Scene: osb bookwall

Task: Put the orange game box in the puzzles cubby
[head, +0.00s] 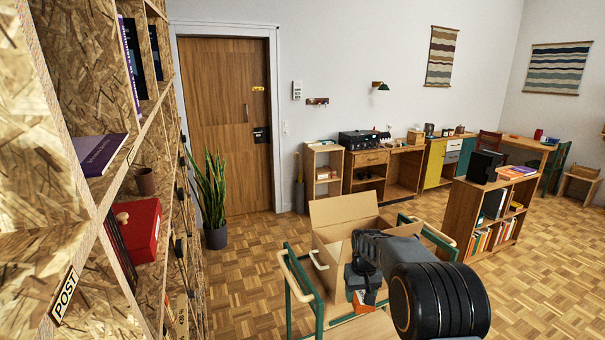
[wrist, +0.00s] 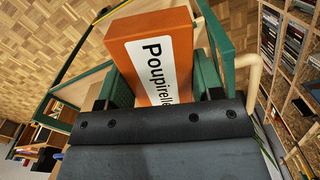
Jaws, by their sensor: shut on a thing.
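The orange game box (wrist: 133,50) has a white label reading "Poupirelle" and fills the upper middle of the wrist view. My gripper (wrist: 160,92) is shut on it, with a finger on each side. In the head view, a small part of the orange box (head: 371,297) shows below my gripper (head: 363,284), over the green-framed trolley. Whether the box touches the trolley is hard to tell. The chipboard bookwall (head: 85,25) with its cubbies stands at the left. One label reads POST (head: 65,295); I can read no puzzles label.
An open cardboard box (head: 345,209) is on the trolley (head: 291,291), just beyond my gripper. A red box (head: 145,229) and a purple book (head: 98,152) sit in the bookwall. A plant (head: 210,190) stands by the door. Parquet floor is free between bookwall and trolley.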

